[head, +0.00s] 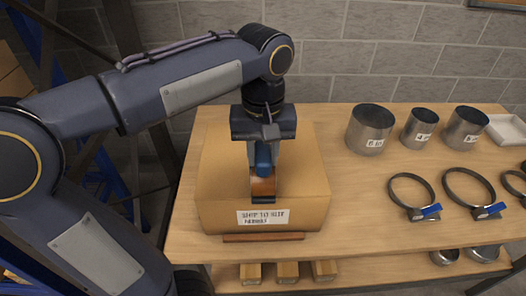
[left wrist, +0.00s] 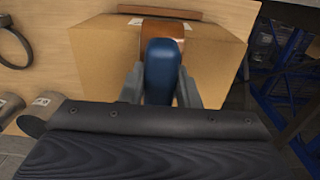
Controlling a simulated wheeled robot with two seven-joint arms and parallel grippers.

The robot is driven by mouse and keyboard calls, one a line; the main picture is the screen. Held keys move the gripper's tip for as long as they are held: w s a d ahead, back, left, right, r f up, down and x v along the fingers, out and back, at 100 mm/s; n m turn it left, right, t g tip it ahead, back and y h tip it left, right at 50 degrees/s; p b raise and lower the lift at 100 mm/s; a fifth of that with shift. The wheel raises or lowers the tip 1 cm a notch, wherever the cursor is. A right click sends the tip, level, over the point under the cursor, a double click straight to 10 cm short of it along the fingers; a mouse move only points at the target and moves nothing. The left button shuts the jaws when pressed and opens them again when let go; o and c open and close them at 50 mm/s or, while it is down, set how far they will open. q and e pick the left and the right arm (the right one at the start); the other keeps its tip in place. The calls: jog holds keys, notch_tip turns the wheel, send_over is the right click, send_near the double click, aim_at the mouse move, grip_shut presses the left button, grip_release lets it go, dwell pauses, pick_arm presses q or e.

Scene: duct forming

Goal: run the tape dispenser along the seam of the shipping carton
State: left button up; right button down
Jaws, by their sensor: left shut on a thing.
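The shipping carton (head: 222,190) is a brown box on the workbench, with a white printed label on its front face. My left gripper (head: 263,150) points down over the middle of the carton top and is shut on the tape dispenser. The dispenser's blue handle (left wrist: 162,72) sits between the two grey fingers in the left wrist view. Its brown-orange front part (head: 263,188) lies along the carton top near the front edge. Whether it touches the cardboard is hard to tell. The seam is hidden under the dispenser and gripper. My right gripper is not in view.
A wooden workbench (head: 345,210) carries several metal duct pieces (head: 371,128) and ring clamps with blue parts (head: 411,195) on the right. A white tray (head: 507,129) is at the far right. A wooden strip (head: 263,237) lies before the carton. A block wall stands behind.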

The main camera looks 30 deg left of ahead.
pick_arm(q)
jog(key=shift+f+b, duration=0.4)
jog(key=shift+f, duration=0.2)
dwell(0.4)
jog(key=shift+w+a+r+p, duration=0.1)
jog(key=shift+w+a+p, duration=0.3)
jog(key=shift+w, duration=0.25)
jog(key=shift+w+a+p, duration=0.3)
jog(key=shift+w+a, duration=0.05)
jog(key=shift+w, duration=0.25)
jog(key=shift+w+a+f+p, duration=0.15)
jog(key=shift+w+a+p, duration=0.3)
jog(key=shift+w, duration=0.3)
jog(key=shift+w+a+f+p, duration=0.1)
jog(key=shift+w+a+p, duration=0.1)
jog(key=shift+w+a, duration=0.45)
jog(key=shift+w+d, duration=0.1)
jog(key=shift+d, duration=0.05)
